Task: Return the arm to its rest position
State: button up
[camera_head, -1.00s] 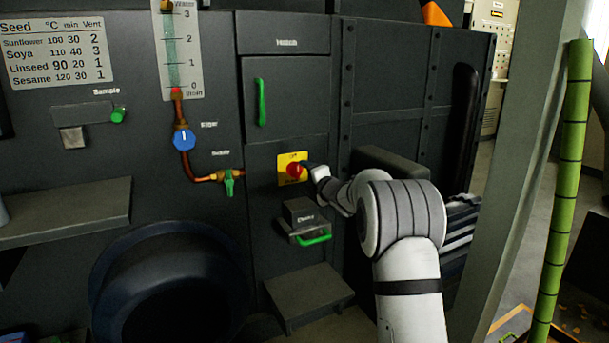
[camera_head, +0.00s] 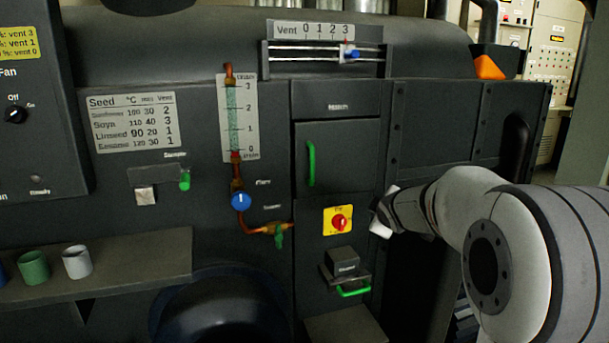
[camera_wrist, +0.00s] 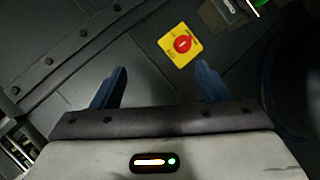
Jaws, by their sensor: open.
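My arm reaches in from the right in the head view, and its wrist end is just right of the red knob on a yellow plate (camera_head: 338,221). In the wrist view my gripper (camera_wrist: 158,88) shows two dark blue fingers spread wide apart with nothing between them. The red knob on its yellow plate (camera_wrist: 182,45) lies beyond the fingertips, nearer the right finger, with a gap. In the head view the fingers are hidden behind the wrist.
The dark machine front has a green hatch handle (camera_head: 311,163), a drawer with a green handle (camera_head: 353,291), a blue valve (camera_head: 241,201) and a vent slider (camera_head: 348,53). A shelf (camera_head: 150,262) at left holds a green cup (camera_head: 33,267) and a white cup (camera_head: 77,262).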

jog(key=s+a+r+m+g+p, duration=0.1)
jog(key=s+r+m+g+p, duration=0.2)
jog(key=s, duration=0.9)
jog(key=s+a+r+m+g+p, duration=0.2)
jog(key=s+r+m+g+p, duration=0.1)
jog(key=s+p, duration=0.7)
jog(key=s+a+r+m+g+y+p, duration=0.1)
jog(key=s+r+m+g+p, duration=0.2)
jog(key=s, duration=1.2)
notch_tip(320, 180, up, 2)
jog(key=m+p, duration=0.2)
jog(key=p, duration=0.1)
jog(key=shift+s+a+m, duration=0.2)
jog(key=shift+a+m, duration=0.15)
jog(key=shift+m, duration=0.05)
jog(key=shift+r, duration=0.1)
jog(key=shift+c, duration=0.3)
